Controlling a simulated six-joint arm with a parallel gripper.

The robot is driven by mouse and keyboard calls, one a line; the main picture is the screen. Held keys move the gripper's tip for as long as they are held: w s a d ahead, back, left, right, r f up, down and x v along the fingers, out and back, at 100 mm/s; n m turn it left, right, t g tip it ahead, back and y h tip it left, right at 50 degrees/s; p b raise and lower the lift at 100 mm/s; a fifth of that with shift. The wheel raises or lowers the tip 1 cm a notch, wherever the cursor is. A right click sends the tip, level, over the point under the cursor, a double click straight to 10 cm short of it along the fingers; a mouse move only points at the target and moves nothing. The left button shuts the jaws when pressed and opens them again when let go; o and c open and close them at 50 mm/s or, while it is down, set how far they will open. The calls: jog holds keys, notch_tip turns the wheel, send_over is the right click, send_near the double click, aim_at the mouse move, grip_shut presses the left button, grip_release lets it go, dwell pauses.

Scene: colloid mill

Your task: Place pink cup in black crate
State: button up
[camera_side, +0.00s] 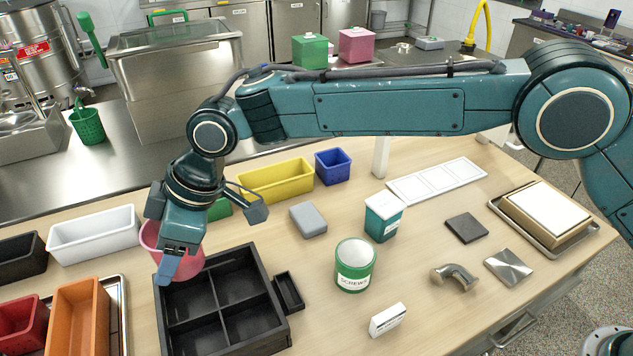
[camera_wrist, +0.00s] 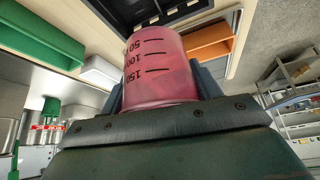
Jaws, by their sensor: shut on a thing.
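A translucent pink cup (camera_side: 190,262) is in my gripper (camera_side: 172,262), at the back-left corner of the black crate in the side view. The black crate (camera_side: 270,320) is a low, open tray with four square compartments, and the ones I can see into are empty. The cup overlaps the crate's corner in the picture; I cannot tell its exact height above the table. In the wrist view the cup (camera_wrist: 160,68) sits between my fingers, its volume marks facing the camera. The crate's dark edge (camera_wrist: 150,15) shows beyond it. My fingers hide part of the cup.
Left of the crate stand a white bin (camera_side: 92,236), an orange bin (camera_side: 80,315) and a black bin (camera_side: 20,262). A yellow bin (camera_side: 277,182) is behind. A small black box (camera_side: 288,291) adjoins the crate's right side; a screws can (camera_side: 355,266) stands further right.

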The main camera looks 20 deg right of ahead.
notch_tip(320, 180, down, 15)
jog(key=shift+r, duration=0.1)
dwell(0.8)
jog(key=o, duration=1)
jog(key=shift+c, duration=0.2)
jog(key=shift+d+r, duration=0.25)
jog(key=shift+r, duration=0.25)
jog(key=v, duration=1.1)
